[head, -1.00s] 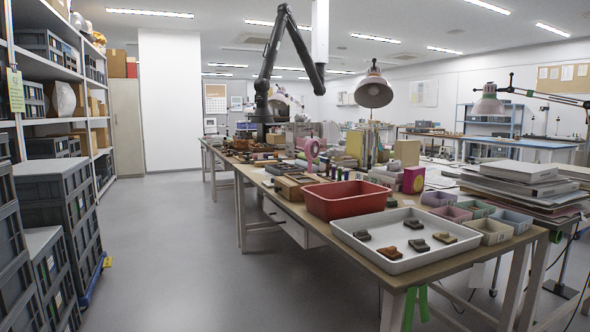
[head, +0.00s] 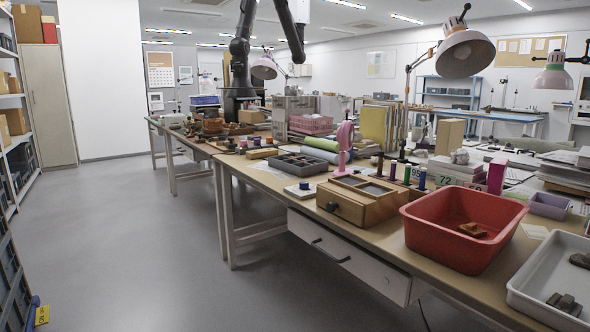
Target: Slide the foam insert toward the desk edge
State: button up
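A dark grey, shallow piece with several compartments (head: 285,171) lies flat on the long desk (head: 262,181), left of the wooden box and near the front edge. It may be the foam insert, but I cannot tell its material from here. The desk's front edge runs from the lower right toward the far left. My gripper is not in view.
A wooden box (head: 352,211), a red tub (head: 432,247) and a white tray (head: 517,290) line the desk's near part. A pink stand (head: 345,140) rises behind. A black jointed arm (head: 240,50) stands farther back. The floor (head: 150,250) along the desk is clear.

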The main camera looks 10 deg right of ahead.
aim_at(296, 167)
jog(key=i+j+z, duration=0.25)
jog(key=z, duration=0.2)
jog(key=i+j+z, duration=0.2)
jog(key=z, duration=0.3)
jog(key=k+j, duration=0.05)
jog(key=j, duration=0.05)
